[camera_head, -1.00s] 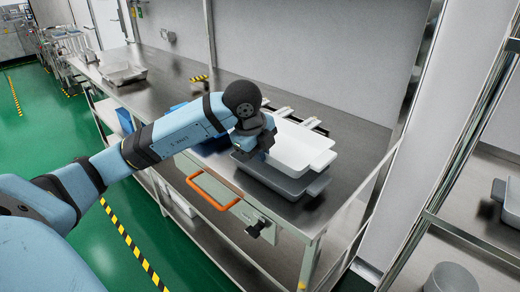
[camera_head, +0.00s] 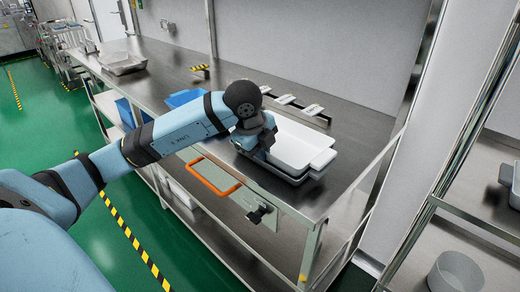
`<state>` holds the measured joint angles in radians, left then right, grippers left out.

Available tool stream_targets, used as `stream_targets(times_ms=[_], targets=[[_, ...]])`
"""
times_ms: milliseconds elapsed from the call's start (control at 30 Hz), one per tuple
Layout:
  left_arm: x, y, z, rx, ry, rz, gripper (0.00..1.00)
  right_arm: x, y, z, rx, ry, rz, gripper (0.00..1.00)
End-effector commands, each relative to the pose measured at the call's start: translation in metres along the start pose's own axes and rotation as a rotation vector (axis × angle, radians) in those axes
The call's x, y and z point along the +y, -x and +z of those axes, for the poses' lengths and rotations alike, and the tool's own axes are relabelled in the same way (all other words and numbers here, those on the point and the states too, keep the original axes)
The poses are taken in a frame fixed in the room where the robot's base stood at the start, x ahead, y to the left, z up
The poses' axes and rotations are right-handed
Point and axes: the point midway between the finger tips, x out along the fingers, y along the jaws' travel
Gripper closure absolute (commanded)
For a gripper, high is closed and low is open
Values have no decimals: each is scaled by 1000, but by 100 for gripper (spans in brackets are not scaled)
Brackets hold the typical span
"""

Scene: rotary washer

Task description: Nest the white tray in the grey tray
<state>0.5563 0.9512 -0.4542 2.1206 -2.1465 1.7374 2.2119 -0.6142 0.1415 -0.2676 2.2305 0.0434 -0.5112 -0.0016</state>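The white tray (camera_head: 294,147) is on the steel counter near its right end, directly over the grey tray (camera_head: 292,179). Only the grey tray's front rim and right end handle show beneath it. The white tray looks level and sits low in or on the grey one; I cannot tell whether it is fully seated. My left gripper (camera_head: 258,152) is at the white tray's left end, pointing down. Its fingers are mostly hidden by the wrist, so I cannot tell whether they are closed on the rim. My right gripper is not in view.
The steel counter (camera_head: 345,160) has bare room to the right of the trays. Several pale labels (camera_head: 285,99) on a dark strip lie behind them. A blue tray (camera_head: 184,97) is partly behind my arm. An orange handle (camera_head: 214,177) juts from the front. Another metal tray (camera_head: 123,64) stands far left.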

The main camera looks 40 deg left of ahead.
Motion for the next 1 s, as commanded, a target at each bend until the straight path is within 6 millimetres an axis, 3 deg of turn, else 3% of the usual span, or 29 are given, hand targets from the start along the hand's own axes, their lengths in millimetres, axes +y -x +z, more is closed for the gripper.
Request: stream_targets(times_ms=[33,167,300,833,1000], targets=[[4,-8,-1,2,-1,16,100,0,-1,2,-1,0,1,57],[4,-9,-2,3,-1,17,100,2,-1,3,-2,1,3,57],[5,-10,-2,3,-1,19,68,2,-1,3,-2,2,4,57],[5,-9,-2,3,-1,22,68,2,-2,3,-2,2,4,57],[4,7,-2,2,-3,17,68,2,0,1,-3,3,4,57]])
